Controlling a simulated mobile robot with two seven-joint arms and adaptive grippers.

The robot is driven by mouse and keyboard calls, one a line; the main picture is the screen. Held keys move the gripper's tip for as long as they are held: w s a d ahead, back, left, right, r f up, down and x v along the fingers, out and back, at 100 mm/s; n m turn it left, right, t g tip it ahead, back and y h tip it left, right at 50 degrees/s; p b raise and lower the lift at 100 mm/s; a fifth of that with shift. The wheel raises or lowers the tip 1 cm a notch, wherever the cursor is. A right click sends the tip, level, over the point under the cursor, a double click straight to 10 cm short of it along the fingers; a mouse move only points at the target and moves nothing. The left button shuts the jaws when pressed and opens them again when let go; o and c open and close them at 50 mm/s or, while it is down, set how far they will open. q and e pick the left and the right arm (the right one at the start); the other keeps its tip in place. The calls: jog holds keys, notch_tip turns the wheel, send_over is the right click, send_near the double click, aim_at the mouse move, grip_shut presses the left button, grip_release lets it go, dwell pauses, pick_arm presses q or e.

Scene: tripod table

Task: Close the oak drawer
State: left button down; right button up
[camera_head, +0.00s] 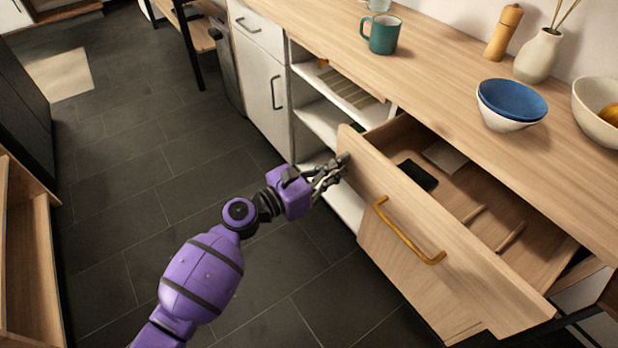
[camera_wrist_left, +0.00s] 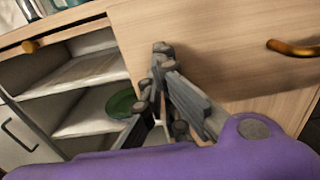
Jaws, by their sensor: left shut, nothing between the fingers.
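The oak drawer (camera_head: 440,232) stands pulled out from under the counter, with its inside showing in the head view. A brass bar handle (camera_head: 408,235) is on its front. A dark phone-like slab (camera_head: 418,175), a grey flat piece and small wooden sticks lie inside. My left gripper (camera_head: 342,163) is shut and empty, at the left end of the drawer front; I cannot tell whether it touches. In the left wrist view the fingertips (camera_wrist_left: 162,50) overlap the drawer front (camera_wrist_left: 220,40), with the handle (camera_wrist_left: 294,48) to their right. My right gripper is not in view.
The counter (camera_head: 430,85) carries a teal mug (camera_head: 384,34), stacked bowls (camera_head: 511,103), a pepper mill (camera_head: 503,32) and a vase (camera_head: 538,55). Open white shelves (camera_head: 322,120) lie left of the drawer. A green dish (camera_wrist_left: 122,103) sits on a shelf. The dark floor (camera_head: 130,200) is mostly clear.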

aim_at(385, 152)
pick_arm(q)
jog(key=x, duration=0.7)
jog(key=shift+w+d+b, duration=0.15)
jog(key=shift+d+b, duration=0.1)
jog(key=shift+b, duration=0.05)
jog(key=b+x, duration=0.2)
jog(key=x, duration=0.6)
jog(key=shift+f, duration=0.1)
jog(key=shift+w+d, duration=0.25)
jog(key=shift+w, duration=0.05)
jog(key=shift+r, duration=0.2)
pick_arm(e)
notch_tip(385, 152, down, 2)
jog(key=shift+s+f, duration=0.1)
